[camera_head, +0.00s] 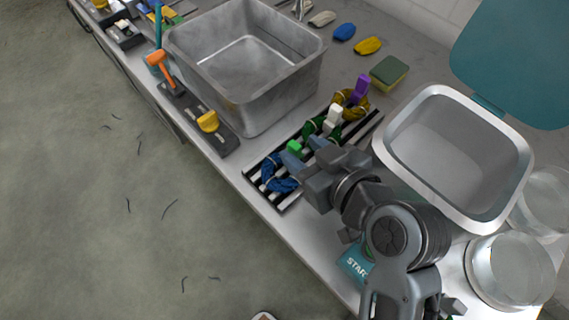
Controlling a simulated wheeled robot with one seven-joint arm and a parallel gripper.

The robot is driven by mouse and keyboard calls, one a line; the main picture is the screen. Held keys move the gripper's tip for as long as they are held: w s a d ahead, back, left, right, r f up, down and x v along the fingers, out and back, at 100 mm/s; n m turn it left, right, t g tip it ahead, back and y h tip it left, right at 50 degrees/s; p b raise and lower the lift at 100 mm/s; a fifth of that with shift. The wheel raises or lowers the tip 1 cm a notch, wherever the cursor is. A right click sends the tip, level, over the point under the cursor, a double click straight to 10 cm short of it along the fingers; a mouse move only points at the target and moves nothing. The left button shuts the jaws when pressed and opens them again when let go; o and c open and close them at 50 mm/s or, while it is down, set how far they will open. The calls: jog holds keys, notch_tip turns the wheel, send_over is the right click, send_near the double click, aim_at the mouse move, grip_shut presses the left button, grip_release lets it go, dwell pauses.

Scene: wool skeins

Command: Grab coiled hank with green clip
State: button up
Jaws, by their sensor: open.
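A blue coiled hank (277,180) with a green clip (294,147) lies at the near-left end of a striped rack (259,160). A green hank (331,132) with a white clip (334,114) lies beyond it. An olive-yellow hank (353,108) with a purple clip (361,87) is at the far end. My gripper (303,164) is open, just to the right of the blue hank and close to it. Whether it touches the hank cannot be told. My arm hides part of the rack's right side.
A metal basin (168,42) stands behind the rack, and a lidded bin (401,150) stands to the right. Clear round containers (494,262) are at lower right. A dark strip with a yellow knob (208,121) lies left of the rack. The counter's front edge is close.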

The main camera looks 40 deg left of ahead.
jog(key=shift+c, duration=0.4)
grip_shut()
